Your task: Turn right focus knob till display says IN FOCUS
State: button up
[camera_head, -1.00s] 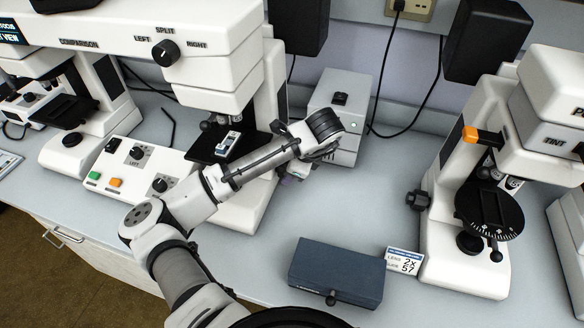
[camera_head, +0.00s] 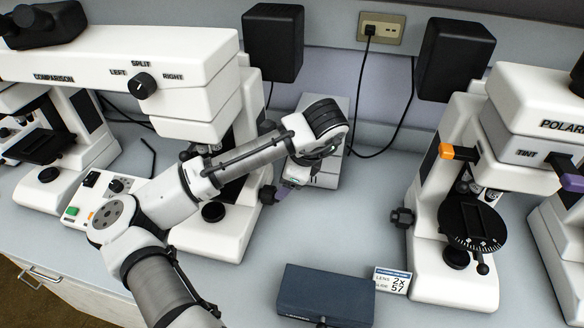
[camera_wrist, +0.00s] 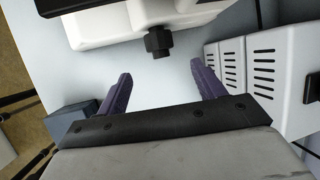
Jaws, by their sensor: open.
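The right focus knob (camera_wrist: 158,42) is a black knob on the side of the white comparison microscope. In the wrist view it lies just beyond my fingertips, lined up roughly midway between them, with no contact visible. It also shows in the head view (camera_head: 267,194), close to my gripper (camera_head: 284,190). In the wrist view my gripper (camera_wrist: 160,69) is open and empty, its two purple fingers spread wide. In the head view my arm covers part of the comparison microscope (camera_head: 190,95) and its stage. The display is not in view.
A grey vented box (camera_wrist: 262,80) stands close to the right finger. A dark blue box (camera_head: 325,292) and a small label card (camera_head: 392,280) lie at the front. A polarizing microscope (camera_head: 455,225) stands at right. Bare bench lies between it and my gripper.

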jog(key=shift+v, duration=2)
